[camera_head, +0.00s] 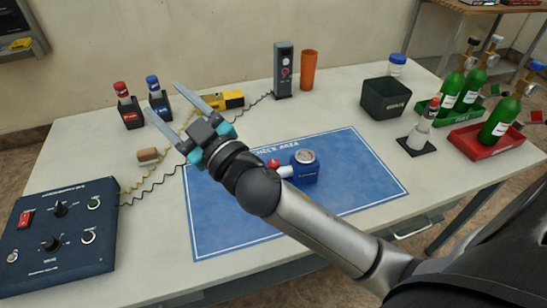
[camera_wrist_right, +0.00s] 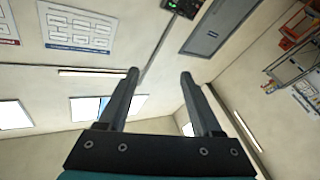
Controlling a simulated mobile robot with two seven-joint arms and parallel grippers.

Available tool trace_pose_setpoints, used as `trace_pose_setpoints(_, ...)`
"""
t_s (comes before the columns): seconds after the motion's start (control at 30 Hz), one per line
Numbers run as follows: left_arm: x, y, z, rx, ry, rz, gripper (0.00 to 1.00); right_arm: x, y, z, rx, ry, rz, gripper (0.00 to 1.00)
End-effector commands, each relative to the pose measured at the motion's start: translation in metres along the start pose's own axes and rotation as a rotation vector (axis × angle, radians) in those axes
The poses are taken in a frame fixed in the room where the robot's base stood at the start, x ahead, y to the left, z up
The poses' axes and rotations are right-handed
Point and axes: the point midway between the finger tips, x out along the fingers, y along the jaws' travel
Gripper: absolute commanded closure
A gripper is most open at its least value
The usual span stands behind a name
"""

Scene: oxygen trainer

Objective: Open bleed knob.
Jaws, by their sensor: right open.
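A blue device (camera_head: 303,174) with a round gauge on top sits on the blue check-area mat (camera_head: 228,224). A white cylindrical part (camera_head: 285,171) and a small red knob (camera_head: 273,164) show at its left side; I cannot tell for sure whether the red knob is the bleed knob. My right gripper (camera_head: 162,98) is open and empty, raised above the table left of the device, with its fingers pointing to the upper left. In the right wrist view the open fingers (camera_wrist_right: 159,75) face walls and ceiling, with no task object between them. My left gripper is not in view.
A dark control box (camera_head: 62,238) with knobs and a red switch stands at the left. Red-capped (camera_head: 129,108) and blue-capped (camera_head: 157,97) bottles stand behind the gripper. Green cylinders (camera_head: 499,119) stand in trays at the right. A black bin (camera_head: 385,100) is at the back right.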

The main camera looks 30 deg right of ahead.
Motion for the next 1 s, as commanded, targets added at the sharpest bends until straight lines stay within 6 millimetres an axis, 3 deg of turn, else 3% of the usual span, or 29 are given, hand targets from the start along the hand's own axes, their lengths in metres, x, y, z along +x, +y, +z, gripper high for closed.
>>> trace_pose_setpoints(0.1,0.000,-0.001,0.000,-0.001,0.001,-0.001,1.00,0.018,-0.021,-0.046,-0.092,0.222,-0.140,0.34)
trace_pose_setpoints(0.2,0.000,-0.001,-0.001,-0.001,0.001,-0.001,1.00,0.021,-0.046,-0.072,-0.175,0.373,-0.291,0.34)
trace_pose_setpoints(0.3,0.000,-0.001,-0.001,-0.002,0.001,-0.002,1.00,0.017,-0.072,-0.086,-0.269,0.484,-0.467,0.34)
trace_pose_setpoints(0.47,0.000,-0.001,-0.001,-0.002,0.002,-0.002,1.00,0.003,-0.105,-0.076,-0.436,0.557,-0.781,0.34)
trace_pose_setpoints(0.6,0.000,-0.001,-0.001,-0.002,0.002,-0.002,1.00,-0.012,-0.114,-0.041,-0.592,0.505,-1.065,0.34)
trace_pose_setpoints(0.77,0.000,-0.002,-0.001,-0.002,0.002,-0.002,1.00,-0.026,-0.088,0.015,-0.767,0.299,-1.359,0.34)
trace_pose_setpoints(0.87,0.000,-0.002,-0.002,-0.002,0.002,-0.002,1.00,-0.035,-0.052,0.049,-0.860,0.093,-1.509,0.34)
trace_pose_setpoints(1.0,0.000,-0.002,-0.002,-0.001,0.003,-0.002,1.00,-0.049,0.020,0.085,-0.952,-0.271,-1.647,0.34)
